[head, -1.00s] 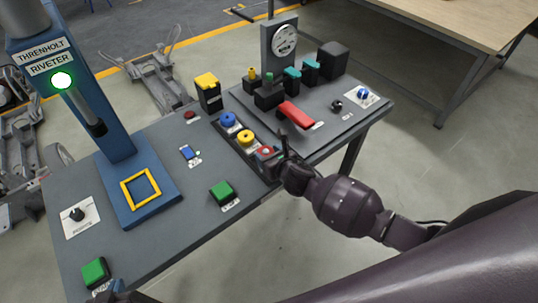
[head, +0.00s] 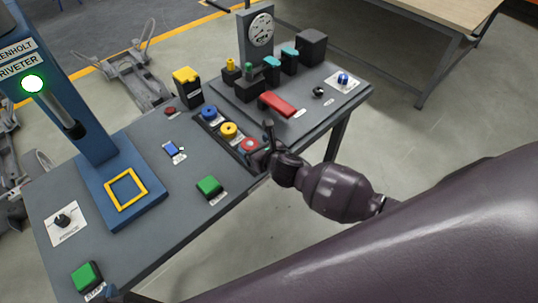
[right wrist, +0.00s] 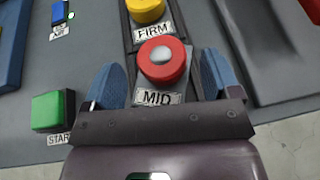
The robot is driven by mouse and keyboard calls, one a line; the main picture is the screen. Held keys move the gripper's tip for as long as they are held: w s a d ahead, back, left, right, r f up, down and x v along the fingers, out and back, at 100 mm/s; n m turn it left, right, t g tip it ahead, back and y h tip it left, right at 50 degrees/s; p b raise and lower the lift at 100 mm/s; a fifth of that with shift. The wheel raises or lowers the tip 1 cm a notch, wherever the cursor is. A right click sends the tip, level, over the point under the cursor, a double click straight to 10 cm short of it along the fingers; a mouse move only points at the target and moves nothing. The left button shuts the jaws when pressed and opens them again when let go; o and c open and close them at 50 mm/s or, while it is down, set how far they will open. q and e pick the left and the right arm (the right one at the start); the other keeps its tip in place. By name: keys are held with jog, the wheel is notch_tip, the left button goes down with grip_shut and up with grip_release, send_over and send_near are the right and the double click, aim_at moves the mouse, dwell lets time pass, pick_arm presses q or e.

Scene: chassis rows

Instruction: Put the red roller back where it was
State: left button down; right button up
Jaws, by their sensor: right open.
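The red roller (head: 250,145) sits in the near end of a dark rack, at the MID label (right wrist: 158,97) in the right wrist view. There it shows as a red ring (right wrist: 162,60) with a grey centre. My right gripper (head: 262,146) is open, with one blue finger on each side of the red roller; whether they touch it I cannot tell. The yellow roller (head: 229,130), at the FIRM label, and the blue roller (head: 209,112) sit farther along the rack. My left gripper (head: 113,294) barely shows at the bottom edge, near a green button; its jaws are hidden.
The blue riveter (head: 85,130) with a yellow square frame (head: 126,189) stands at left. Green buttons (head: 208,186) (head: 86,277) stand on the bench. A yellow-topped box (head: 187,84) stands behind the rack.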

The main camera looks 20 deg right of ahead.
jog(key=v, duration=1.1)
jog(key=s+d+f+n+h, duration=0.1)
jog(key=s+n, duration=0.4)
jog(key=n, duration=0.6)
jog(key=s+d+f+n+g+h, duration=0.1)
jog(key=s+d+n, duration=0.3)
jog(key=n, duration=0.8)
jog(key=s+d+f+n+h, duration=0.1)
jog(key=s+d+f+n, duration=0.1)
jog(key=s+n, duration=0.4)
jog(key=f+n, duration=0.1)
jog(key=n, duration=0.4)
jog(key=shift+d+f+p, duration=0.3)
jog(key=shift+d+p, duration=0.05)
jog(key=shift+p, duration=0.05)
jog(key=shift+o, duration=0.5)
jog(key=shift+n, duration=0.3)
